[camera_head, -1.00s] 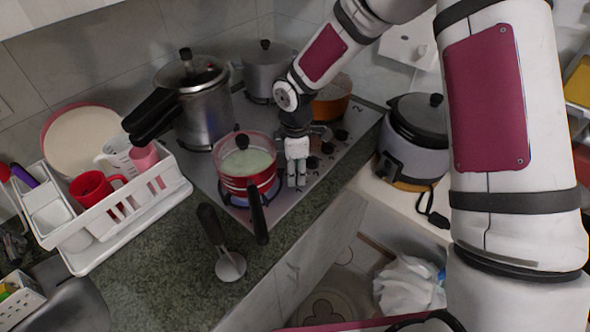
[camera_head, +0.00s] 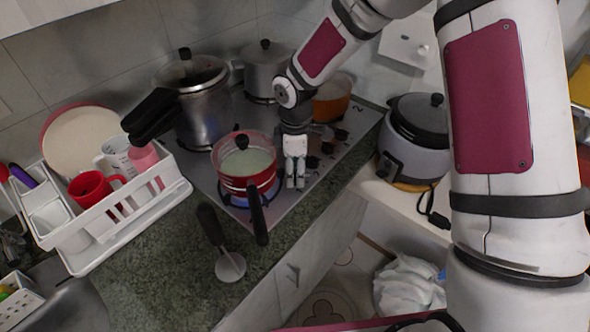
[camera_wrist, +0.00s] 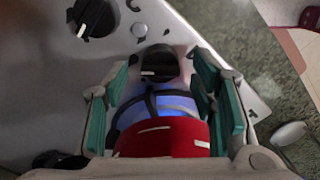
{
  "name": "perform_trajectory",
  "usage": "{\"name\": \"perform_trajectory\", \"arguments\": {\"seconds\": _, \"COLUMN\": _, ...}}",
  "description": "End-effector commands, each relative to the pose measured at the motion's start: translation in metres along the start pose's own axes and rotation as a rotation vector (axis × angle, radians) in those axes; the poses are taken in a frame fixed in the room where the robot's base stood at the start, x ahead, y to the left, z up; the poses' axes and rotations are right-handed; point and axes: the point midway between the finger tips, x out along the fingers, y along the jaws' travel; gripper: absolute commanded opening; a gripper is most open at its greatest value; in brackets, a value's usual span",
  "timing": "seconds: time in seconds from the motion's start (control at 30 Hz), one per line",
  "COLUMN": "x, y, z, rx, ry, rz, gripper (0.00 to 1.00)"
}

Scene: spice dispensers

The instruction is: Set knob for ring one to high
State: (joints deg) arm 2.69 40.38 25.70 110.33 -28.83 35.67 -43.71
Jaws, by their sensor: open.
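My gripper (camera_head: 295,182) is open and points down at the front of the stove (camera_head: 300,205), beside the red pot (camera_head: 237,182). In the wrist view its two teal-padded fingers (camera_wrist: 162,85) are apart. A black knob (camera_wrist: 158,62) with a white mark shows in the gap between the fingertips; I cannot tell how far below them it is. A second black knob (camera_wrist: 92,18) lies outside the fingers at the upper left. In the head view my gripper hides the near knob, while other knobs (camera_head: 312,162) show to its right. A blue flame (camera_wrist: 160,108) burns under the red pot.
The red pot's black handle (camera_head: 257,213) sticks out over the counter, left of my gripper. A pressure cooker (camera_head: 203,115), a grey pot (camera_head: 266,75) and an orange pot (camera_head: 332,100) stand behind. A rice cooker (camera_head: 415,145) stands at right.

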Motion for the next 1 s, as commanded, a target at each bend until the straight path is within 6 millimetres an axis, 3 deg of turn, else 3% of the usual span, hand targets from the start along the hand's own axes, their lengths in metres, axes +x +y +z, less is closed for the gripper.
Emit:
{"name": "perform_trajectory", "arguments": {"seconds": 0.5, "x": -0.095, "y": 0.001, "z": 0.000, "rx": 0.002, "ry": 0.001, "rz": 0.004, "gripper": 0.52}}
{"name": "perform_trajectory", "arguments": {"seconds": 0.7, "x": -0.111, "y": 0.000, "z": 0.000, "rx": 0.001, "ry": 0.000, "rz": 0.000, "gripper": 0.52}}
{"name": "perform_trajectory", "arguments": {"seconds": 1.0, "x": -0.113, "y": 0.000, "z": 0.000, "rx": 0.001, "ry": 0.000, "rz": -0.001, "gripper": 0.52}}
